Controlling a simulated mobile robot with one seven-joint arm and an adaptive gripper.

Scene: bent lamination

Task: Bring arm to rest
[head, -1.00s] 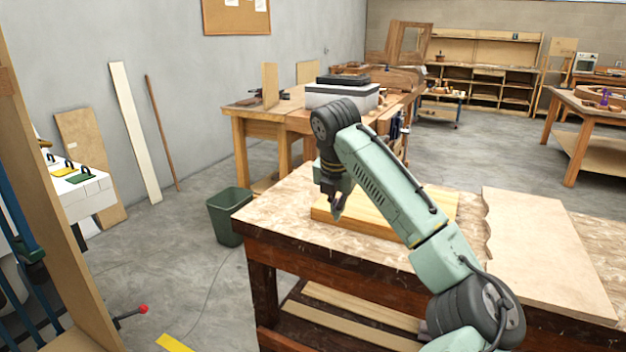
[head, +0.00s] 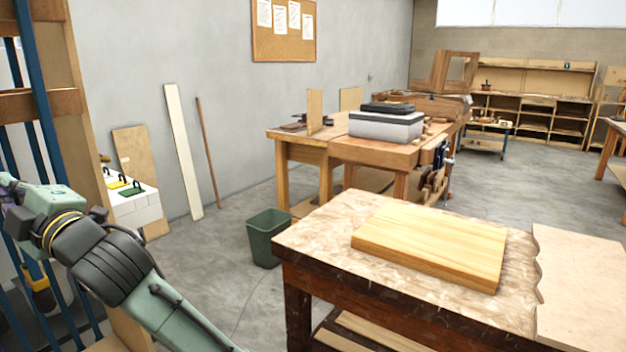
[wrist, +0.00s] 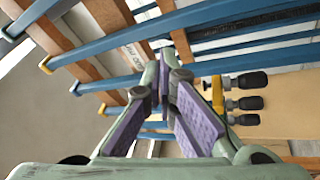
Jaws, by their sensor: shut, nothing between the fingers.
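My gripper shows in the wrist view (wrist: 163,85), its two purple-padded fingers drawn together with nothing held between them. In the head view my green and black arm reaches in from the bottom to the far left. The gripper's fingertips are not clearly visible in the head view. In the wrist view the gripper faces a rack with blue bars (wrist: 130,47) and wooden uprights. I cannot tell whether it touches the rack.
The rack (head: 42,110) stands at the left, close to my arm. A workbench (head: 330,235) with a thick wooden board (head: 430,245) and a thin sheet (head: 585,290) stands at the right. A green bin (head: 268,240) is on the floor beside it. Yellow and black clamps (wrist: 240,103) show in the wrist view.

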